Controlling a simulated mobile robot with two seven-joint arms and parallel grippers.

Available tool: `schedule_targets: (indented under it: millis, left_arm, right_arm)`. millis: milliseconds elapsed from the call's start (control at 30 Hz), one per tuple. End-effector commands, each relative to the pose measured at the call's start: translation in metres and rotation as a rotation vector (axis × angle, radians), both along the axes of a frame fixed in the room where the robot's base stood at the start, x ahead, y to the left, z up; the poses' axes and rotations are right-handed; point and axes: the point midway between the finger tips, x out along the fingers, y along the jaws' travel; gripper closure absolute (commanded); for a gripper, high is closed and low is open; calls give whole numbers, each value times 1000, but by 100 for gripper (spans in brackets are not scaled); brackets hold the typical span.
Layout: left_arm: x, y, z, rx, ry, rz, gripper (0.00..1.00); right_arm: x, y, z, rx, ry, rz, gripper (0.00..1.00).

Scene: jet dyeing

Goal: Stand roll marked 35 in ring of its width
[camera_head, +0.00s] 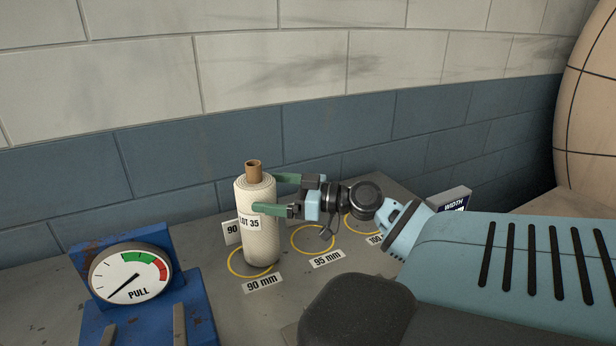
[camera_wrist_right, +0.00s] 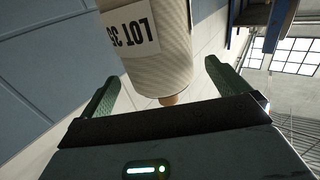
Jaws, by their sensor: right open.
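The cream fabric roll marked LOT 35 (camera_head: 262,238) stands about upright, with a brown core (camera_head: 253,171) showing at its top. Its base overlaps the right part of the yellow 90 mm ring (camera_head: 232,268); whether it is fully inside the ring cannot be told. My right gripper (camera_head: 262,194) is open, with its green fingers at either side of the roll's upper part. The right wrist view shows the roll (camera_wrist_right: 165,68) between the spread fingers (camera_wrist_right: 158,85), with a gap beside each. My left gripper is not in view.
The yellow 95 mm ring (camera_head: 294,240) and a 100-something ring (camera_head: 347,228) lie to the right on the grey table. A white card reading 90 (camera_head: 232,231) is beside the roll. A blue PULL gauge (camera_head: 131,277) stands front left; a WIDTH sign (camera_head: 454,200) stands right.

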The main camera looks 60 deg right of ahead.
Motion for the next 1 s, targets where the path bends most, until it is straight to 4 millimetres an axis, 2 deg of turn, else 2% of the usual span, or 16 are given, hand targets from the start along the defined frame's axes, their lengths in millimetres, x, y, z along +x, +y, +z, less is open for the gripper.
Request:
schedule_targets:
  millis: [200, 400, 600, 1000]
  left_arm:
    - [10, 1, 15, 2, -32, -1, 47]
    - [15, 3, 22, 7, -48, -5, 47]
    - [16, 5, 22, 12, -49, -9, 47]
    - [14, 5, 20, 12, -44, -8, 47]
  right_arm:
    - [-39, -17, 4, 6, -5, -4, 0]
    - [-62, -28, 3, 2, -5, -3, 0]
    - [-70, -31, 1, 0, -2, -1, 0]
    - [-70, -31, 0, 0, 0, 0, 0]
